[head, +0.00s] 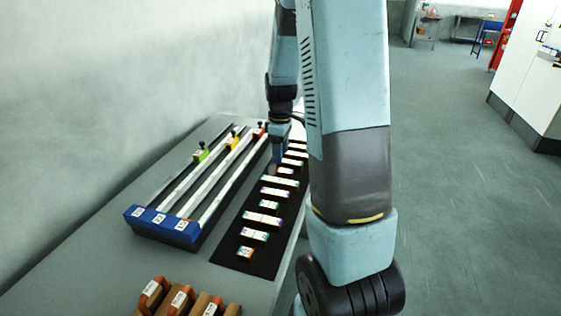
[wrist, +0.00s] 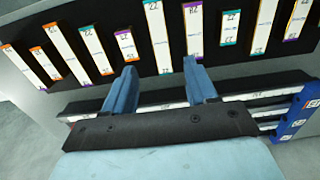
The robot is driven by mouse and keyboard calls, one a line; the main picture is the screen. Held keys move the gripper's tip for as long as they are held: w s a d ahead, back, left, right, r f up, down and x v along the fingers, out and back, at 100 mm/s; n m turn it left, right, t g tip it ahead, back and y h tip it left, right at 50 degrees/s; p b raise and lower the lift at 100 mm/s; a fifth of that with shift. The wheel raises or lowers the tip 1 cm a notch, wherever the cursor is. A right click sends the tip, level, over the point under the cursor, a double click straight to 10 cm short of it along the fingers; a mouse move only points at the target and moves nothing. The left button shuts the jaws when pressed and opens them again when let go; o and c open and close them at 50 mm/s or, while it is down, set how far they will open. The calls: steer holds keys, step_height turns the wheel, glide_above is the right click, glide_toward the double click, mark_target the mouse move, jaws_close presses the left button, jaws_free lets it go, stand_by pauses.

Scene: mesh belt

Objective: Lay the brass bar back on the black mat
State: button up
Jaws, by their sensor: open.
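The black mat (head: 231,257) lies along the right side of the bench, with a row of pale labelled bars with coloured ends on it. I cannot tell which bar, if any, is the brass bar. My gripper (head: 280,157) is low over the far part of the mat, partly hidden by my arm. In the wrist view, its two blue fingers (wrist: 160,68) are open and apart. A long teal-ended bar (wrist: 157,30) shows on the mat (wrist: 210,44) beyond and between the fingertips. I see nothing clearly held.
A rack with long rails and a blue numbered end (head: 160,224) stands left of the mat. Green (head: 200,155), yellow (head: 232,144) and red (head: 259,133) clamps sit at its far end. Brown blocks with orange handles (head: 181,299) stand at the near edge. Open floor lies right.

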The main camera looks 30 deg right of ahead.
steer(key=s+a+r+m+t, duration=0.1)
steer(key=s+a+r+m, duration=0.1)
steer(key=s+a+r, duration=0.45)
steer(key=s+a+r+m+t, duration=0.1)
steer(key=s+r+m+t, duration=0.15)
steer(key=r, duration=0.65)
steer(key=s+a+r+m+t, duration=0.1)
steer(key=s+a+r+m, duration=0.1)
steer(key=s, duration=0.5)
steer(key=s+a+r+m+t, duration=0.1)
steer(key=s+a+r+m, duration=0.1)
steer(key=s, duration=0.5)
step_height(320, 180, up, 2)
steer(key=shift+s+a+r, duration=0.25)
steer(key=shift+s+a, duration=0.1)
steer(key=shift+a, duration=0.25)
steer(key=shift+m, duration=0.25)
steer(key=shift+c, duration=0.4)
